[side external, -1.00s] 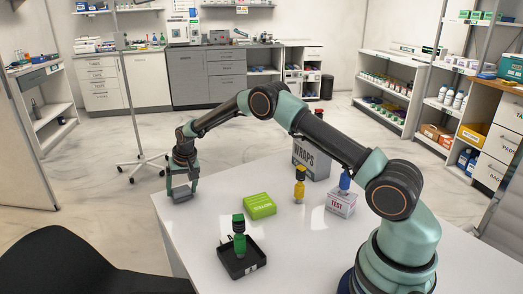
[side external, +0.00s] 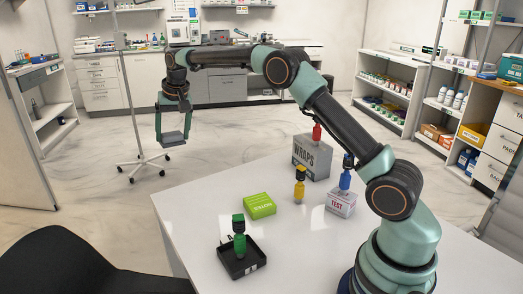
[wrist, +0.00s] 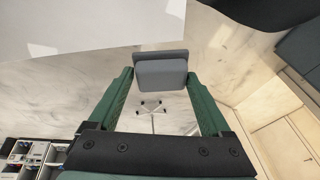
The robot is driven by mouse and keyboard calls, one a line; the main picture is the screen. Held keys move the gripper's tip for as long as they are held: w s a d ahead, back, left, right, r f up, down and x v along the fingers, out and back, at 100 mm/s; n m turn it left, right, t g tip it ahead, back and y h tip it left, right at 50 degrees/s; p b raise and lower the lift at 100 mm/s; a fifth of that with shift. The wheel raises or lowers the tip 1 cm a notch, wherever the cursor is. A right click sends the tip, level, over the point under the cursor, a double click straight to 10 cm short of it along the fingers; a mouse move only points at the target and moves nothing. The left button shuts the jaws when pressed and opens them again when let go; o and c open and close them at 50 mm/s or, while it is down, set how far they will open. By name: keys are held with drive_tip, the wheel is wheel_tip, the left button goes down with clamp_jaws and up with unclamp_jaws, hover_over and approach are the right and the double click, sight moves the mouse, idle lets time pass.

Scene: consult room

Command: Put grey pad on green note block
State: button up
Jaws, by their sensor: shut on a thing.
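My gripper (side external: 173,131) is raised high, beyond the table's far left corner. It is shut on the grey pad (side external: 172,138), which sits between the fingertips. The wrist view also shows the grey pad (wrist: 161,72) held between the two green fingers, with the floor below it. The green note block (side external: 259,206) lies flat on the white table, to the right of and lower in the picture than my gripper. Its top is bare. The note block is not seen in the wrist view.
A black tray (side external: 260,265) holds a green bottle (side external: 239,236) in front of the note block. A yellow bottle (side external: 299,185), a TEST box (side external: 342,205) with a blue bottle (side external: 345,178), and a WRAPS box (side external: 311,158) with a red bottle (side external: 316,132) stand to the right.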

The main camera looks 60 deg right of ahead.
drive_tip(key=s+d+r, duration=0.4)
drive_tip(key=s+d, duration=0.2)
drive_tip(key=s, duration=0.3)
drive_tip(key=h, duration=0.1)
hover_over(258, 200)
drive_tip(key=s, duration=0.1)
drive_tip(key=shift+m, duration=0.4)
drive_tip(key=f, duration=2)
drive_tip(key=shift+s+a+f, duration=0.15)
drive_tip(key=shift+a+f, duration=0.05)
drive_tip(key=shift+f, duration=0.05)
drive_tip(key=shift+f, duration=0.15)
drive_tip(key=o, duration=1.1)
